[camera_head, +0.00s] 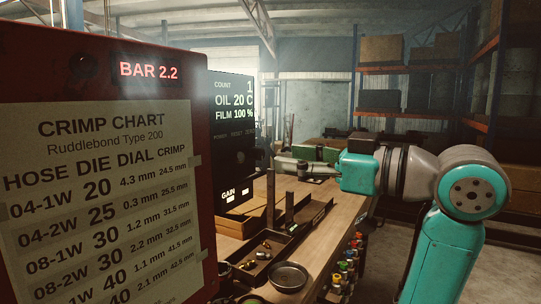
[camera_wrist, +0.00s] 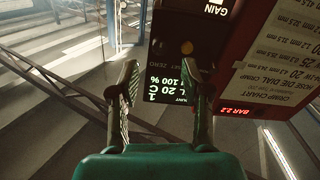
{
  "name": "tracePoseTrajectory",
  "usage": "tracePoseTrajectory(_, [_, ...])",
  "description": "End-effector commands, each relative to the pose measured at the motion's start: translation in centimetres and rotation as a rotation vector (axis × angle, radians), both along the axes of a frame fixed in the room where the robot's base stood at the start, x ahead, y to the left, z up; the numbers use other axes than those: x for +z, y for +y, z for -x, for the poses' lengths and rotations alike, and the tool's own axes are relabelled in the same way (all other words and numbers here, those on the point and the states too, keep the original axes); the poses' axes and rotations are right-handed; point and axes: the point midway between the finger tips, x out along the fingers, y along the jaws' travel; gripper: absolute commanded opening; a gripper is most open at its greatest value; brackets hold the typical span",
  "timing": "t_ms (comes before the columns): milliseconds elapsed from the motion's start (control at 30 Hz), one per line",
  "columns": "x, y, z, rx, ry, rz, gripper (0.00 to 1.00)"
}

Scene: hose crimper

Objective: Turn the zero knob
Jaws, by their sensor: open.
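The dark control panel (camera_head: 231,150) stands left of centre in the head view, with its small ZERO label at the right end of a label row. In the wrist view the panel (camera_wrist: 180,85) appears upside down. In the head view my gripper (camera_head: 282,162) is just right of the panel; contact cannot be told.
A red cabinet with a crimp chart (camera_head: 105,180) fills the left. A wooden bench (camera_head: 318,235) below my gripper holds a dark tray (camera_head: 300,228) with upright posts, small brass-coloured pieces and a round dish (camera_head: 289,276). Shelves with boxes (camera_head: 383,50) stand behind.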

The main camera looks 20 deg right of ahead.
Motion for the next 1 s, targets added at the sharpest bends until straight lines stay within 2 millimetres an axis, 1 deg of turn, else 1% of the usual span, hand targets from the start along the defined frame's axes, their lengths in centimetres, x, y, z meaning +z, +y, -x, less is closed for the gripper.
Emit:
tracePoseTrajectory(33, [0.0,0.7,-0.7,0.005,0.001,-0.002,0.47])
tracePoseTrajectory(100, [0.0,1.3,-1.6,0.005,0.002,-0.002,0.47])
tracePoseTrajectory(300, [0.0,2.6,-3.5,0.002,0.001,-0.002,0.47])
tracePoseTrajectory(467, [0.0,3.0,-4.2,0.0,0.0,0.0,0.47])
tracePoseTrajectory(733, [0.0,3.0,-4.2,-0.001,0.0,0.0,0.47])
tracePoseTrajectory(767, [0.0,3.0,-4.3,-0.001,0.0,-0.001,0.42])
tracePoseTrajectory(800, [0.0,3.0,-4.2,-0.001,0.0,0.0,0.33])
tracePoseTrajectory(867, [0.0,3.0,-4.2,-0.001,0.0,-0.002,0.17])
tracePoseTrajectory(900, [0.0,3.0,-4.2,-0.001,0.0,-0.002,0.07])
tracePoseTrajectory(933, [0.0,3.0,-4.2,0.0,0.0,-0.001,0.0])
tracePoseTrajectory(1000, [0.0,3.0,-4.2,0.0,0.0,-0.001,0.0])
